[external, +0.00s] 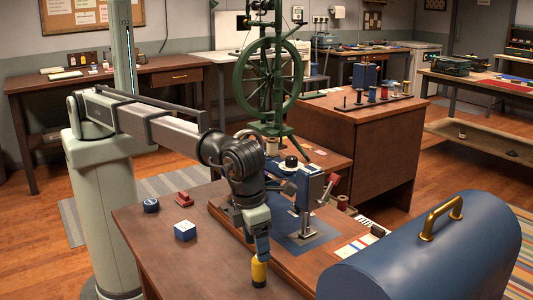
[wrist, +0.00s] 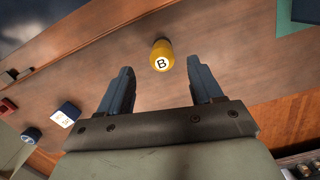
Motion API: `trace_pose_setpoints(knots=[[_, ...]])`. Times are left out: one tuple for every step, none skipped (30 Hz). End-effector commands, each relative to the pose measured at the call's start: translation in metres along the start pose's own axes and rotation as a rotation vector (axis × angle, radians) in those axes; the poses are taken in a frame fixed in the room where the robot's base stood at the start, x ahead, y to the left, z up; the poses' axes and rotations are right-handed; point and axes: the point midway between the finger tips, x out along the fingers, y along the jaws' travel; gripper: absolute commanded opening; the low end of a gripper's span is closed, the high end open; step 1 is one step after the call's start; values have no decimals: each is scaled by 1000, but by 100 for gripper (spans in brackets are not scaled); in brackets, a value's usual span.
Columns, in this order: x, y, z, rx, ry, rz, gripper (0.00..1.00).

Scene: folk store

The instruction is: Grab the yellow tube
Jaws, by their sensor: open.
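The yellow tube (external: 259,272) stands on the wooden table near its front edge in the external view. In the wrist view the yellow tube (wrist: 162,56) shows its yellow body and a round white label with a black "B". My gripper (external: 262,246) points down just above the tube in the external view, and its fingers overlap the tube's top there. In the wrist view my gripper (wrist: 163,78) is open, with its two blue fingers apart. The tube lies beyond the fingertips, roughly centred in the gap, and nothing is between the fingers.
A blue-and-white box (external: 185,231), a dark blue round item (external: 151,205) and a red item (external: 184,199) sit to the left on the table. A big blue domed case (external: 425,255) with a brass handle stands at right. A blue sewing machine (external: 309,188) stands behind my gripper.

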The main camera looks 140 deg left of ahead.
Motion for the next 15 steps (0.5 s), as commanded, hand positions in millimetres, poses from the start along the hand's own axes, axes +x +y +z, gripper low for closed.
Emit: trace_pose_setpoints(knots=[[10,0,0,0,1,2,65],[14,0,0,0,0,1,65],[19,0,0,0,0,0,65],[22,0,0,0,0,0,65],[24,0,0,0,0,0,65],[27,0,0,-1,0,1,65],[28,0,0,-1,0,1,65],[29,0,0,-1,0,1,65],[30,0,0,-1,0,1,65],[32,0,0,-1,0,1,65],[33,0,-1,-1,0,1,65],[36,-1,-1,-1,0,1,65],[39,-1,-1,-1,0,0,65],[42,-1,-1,-1,0,0,65],[47,-2,-2,-1,0,0,65]])
